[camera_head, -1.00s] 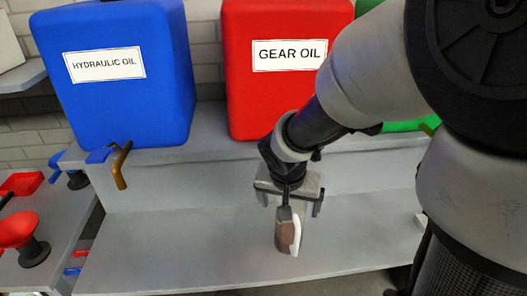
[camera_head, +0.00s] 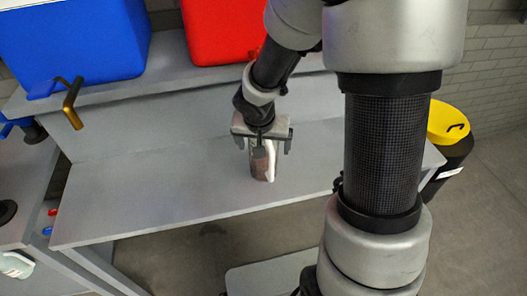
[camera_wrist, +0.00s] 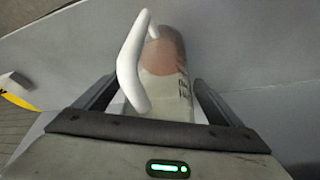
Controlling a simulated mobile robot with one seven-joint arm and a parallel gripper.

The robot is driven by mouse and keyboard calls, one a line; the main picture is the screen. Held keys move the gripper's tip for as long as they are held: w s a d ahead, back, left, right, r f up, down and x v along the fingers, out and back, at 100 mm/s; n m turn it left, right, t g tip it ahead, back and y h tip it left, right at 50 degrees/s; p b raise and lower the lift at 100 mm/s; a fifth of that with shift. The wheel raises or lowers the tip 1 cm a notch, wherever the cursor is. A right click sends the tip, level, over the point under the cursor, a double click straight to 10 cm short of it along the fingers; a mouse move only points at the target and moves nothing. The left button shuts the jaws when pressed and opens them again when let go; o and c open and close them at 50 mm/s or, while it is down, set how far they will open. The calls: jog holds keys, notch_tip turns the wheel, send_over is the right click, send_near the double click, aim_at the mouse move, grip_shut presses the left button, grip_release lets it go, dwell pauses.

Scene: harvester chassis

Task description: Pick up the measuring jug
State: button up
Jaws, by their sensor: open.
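The measuring jug (camera_head: 258,168) stands on the grey bench, directly under my gripper (camera_head: 264,148). It is clear with printed marks, a white handle and reddish-brown contents. In the wrist view the jug (camera_wrist: 172,65) lies between the two dark fingers of my gripper (camera_wrist: 155,88), its handle toward the left finger. My gripper is open, with a finger on each side of the jug. I cannot tell whether either finger touches it. The gripper hides the jug's near part.
The grey bench (camera_head: 130,200) is clear on both sides of the jug. A blue container (camera_head: 75,40) and a red container (camera_head: 220,30) stand on the raised shelf behind. A black bin with a yellow lid (camera_head: 447,122) stands right.

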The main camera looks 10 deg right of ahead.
jog(key=shift+c, duration=0.3)
jog(key=c, duration=1.5)
